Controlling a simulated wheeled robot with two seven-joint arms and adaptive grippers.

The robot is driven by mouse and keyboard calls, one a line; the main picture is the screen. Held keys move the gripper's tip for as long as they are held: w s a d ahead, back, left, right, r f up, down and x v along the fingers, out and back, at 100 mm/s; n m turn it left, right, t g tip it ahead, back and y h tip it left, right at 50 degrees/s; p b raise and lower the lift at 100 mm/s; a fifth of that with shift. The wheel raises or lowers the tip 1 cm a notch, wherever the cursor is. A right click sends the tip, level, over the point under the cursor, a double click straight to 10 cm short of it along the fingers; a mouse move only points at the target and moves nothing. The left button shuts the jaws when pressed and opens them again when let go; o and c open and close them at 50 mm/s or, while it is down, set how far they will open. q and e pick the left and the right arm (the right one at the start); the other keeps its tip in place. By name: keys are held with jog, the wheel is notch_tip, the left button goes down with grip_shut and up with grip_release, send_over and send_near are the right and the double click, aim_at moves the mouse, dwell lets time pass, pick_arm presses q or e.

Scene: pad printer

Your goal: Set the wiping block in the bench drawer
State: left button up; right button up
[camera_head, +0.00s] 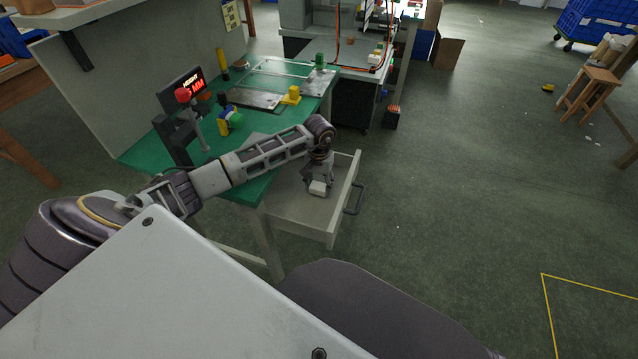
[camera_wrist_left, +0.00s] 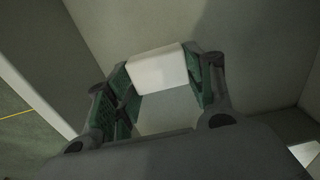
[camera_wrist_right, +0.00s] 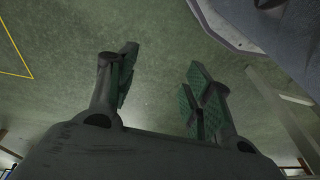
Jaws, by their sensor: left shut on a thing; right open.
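The wiping block (camera_head: 318,188) is a small white block. My left gripper (camera_head: 318,178) is shut on it and points down inside the open bench drawer (camera_head: 307,213). In the left wrist view the white block (camera_wrist_left: 157,72) sits between the green finger pads of my left gripper (camera_wrist_left: 162,85), with the drawer's pale floor and walls around it. I cannot tell whether the block touches the drawer floor. My right gripper (camera_wrist_right: 160,88) is open and empty above the floor in the right wrist view; it is not visible in the head view.
The drawer sticks out from the green-topped bench (camera_head: 240,184), its handle (camera_head: 354,198) facing right. On the bench stand a red-knobbed lever press (camera_head: 190,120), a yellow block (camera_head: 291,95) and several small items. Open floor lies right of the drawer.

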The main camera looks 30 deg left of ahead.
pick_arm(q)
jog(key=shift+f, duration=0.15)
pick_arm(e)
jog(key=shift+s+r, duration=0.1)
pick_arm(q)
jog(key=shift+f, duration=0.1)
jog(key=o, duration=1.1)
jog(key=shift+o, duration=0.2)
pick_arm(e)
jog(key=shift+r, duration=0.25)
jog(key=shift+f, duration=0.1)
